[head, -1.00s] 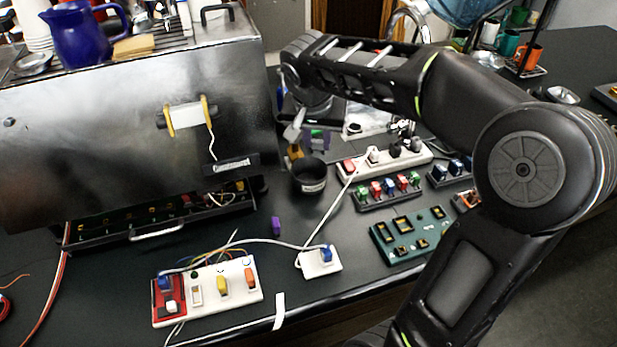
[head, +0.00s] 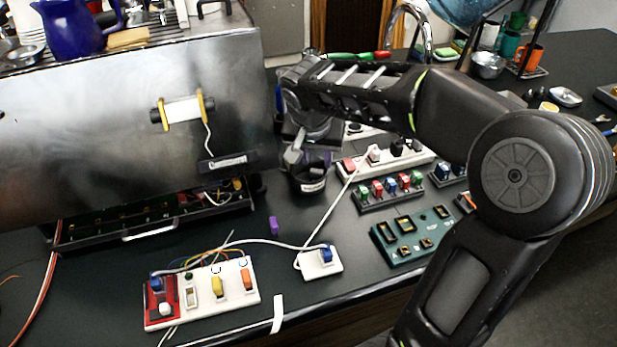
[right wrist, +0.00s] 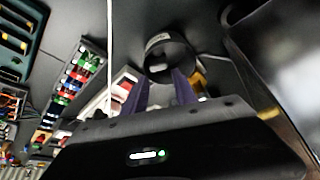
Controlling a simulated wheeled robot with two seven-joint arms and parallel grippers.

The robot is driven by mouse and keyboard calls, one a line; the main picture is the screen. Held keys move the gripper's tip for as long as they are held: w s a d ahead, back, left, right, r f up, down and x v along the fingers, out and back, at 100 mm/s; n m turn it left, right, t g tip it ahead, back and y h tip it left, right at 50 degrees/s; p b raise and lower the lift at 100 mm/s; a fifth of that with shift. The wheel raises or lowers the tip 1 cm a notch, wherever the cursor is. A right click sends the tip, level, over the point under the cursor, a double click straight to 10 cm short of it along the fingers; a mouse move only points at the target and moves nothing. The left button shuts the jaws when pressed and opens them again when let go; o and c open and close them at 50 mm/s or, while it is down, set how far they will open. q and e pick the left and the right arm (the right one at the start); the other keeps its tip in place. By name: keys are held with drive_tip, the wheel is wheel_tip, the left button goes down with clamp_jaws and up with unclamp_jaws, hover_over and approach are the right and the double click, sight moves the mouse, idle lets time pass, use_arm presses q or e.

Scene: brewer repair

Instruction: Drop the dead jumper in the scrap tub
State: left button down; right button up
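The scrap tub, a small black round cup with a pale label (head: 308,186), stands on the dark counter right of the steel brewer. It also shows beyond my fingers in the right wrist view (right wrist: 160,42). My right gripper (right wrist: 160,88) is over the tub. Its two purplish fingers are apart, with nothing visible between them. In the head view the gripper and wrist partly cover the tub's mouth. I cannot make out the dead jumper, and the tub's inside is too dark to read. A small purple piece (head: 274,225) lies on the counter. My left gripper is not in view.
The brewer's open drawer (head: 150,222) is on the left. A white power strip (head: 222,288) is at the front, with a small white socket box (head: 320,262) to its right. A rack of coloured plugs (head: 390,192) and a green board (head: 411,236) lie right of the tub.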

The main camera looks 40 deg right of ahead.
drive_tip(key=o, duration=0.3)
drive_tip(key=shift+r, duration=0.1)
drive_tip(key=shift+b+v, duration=0.3)
drive_tip(key=shift+v, duration=3.5)
